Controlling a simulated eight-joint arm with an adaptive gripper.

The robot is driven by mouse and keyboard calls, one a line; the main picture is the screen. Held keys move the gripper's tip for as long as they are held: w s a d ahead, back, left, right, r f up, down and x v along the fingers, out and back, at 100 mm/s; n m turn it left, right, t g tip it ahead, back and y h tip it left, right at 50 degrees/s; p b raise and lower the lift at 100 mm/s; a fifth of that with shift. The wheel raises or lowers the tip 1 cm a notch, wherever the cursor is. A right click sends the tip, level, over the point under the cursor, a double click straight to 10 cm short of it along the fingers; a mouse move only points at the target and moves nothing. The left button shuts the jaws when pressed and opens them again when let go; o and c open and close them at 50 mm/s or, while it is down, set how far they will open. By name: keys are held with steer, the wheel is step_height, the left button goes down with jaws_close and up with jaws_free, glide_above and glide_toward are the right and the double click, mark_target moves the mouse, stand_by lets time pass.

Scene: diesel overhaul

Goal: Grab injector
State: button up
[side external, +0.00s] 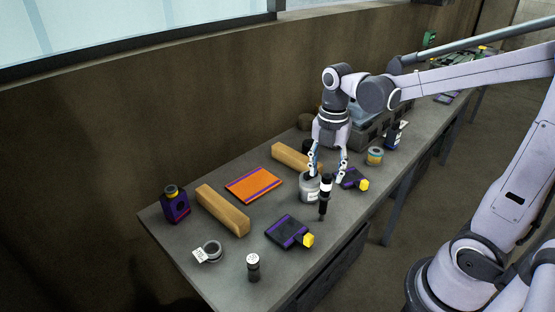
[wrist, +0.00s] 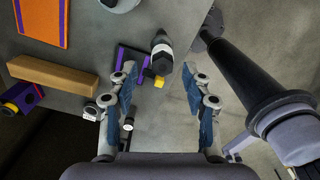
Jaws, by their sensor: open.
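The injector (side external: 324,198) looks like a slim black part with a white band, standing roughly upright near the table's front edge. It also shows in the wrist view (wrist: 161,52), seen from above, just beyond the fingertips in the picture. My gripper (side external: 327,174) points down with its fingers apart, at about the height of the injector's top. In the wrist view my gripper (wrist: 162,85) is open and nothing is between its pads. I cannot tell whether a finger touches the injector.
A grey-white jar (side external: 309,188) stands close behind the injector. Purple-black boxes with yellow ends lie to the left (side external: 287,231) and right (side external: 352,179). Wooden blocks (side external: 222,210), an orange booklet (side external: 254,184) and a small dark cylinder (side external: 253,267) are on the table.

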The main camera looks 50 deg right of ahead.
mark_target(327, 176)
steer(key=shift+d+f, duration=0.15)
steer(key=shift+f, duration=2.35)
steer(key=shift+s, duration=0.1)
jaws_close()
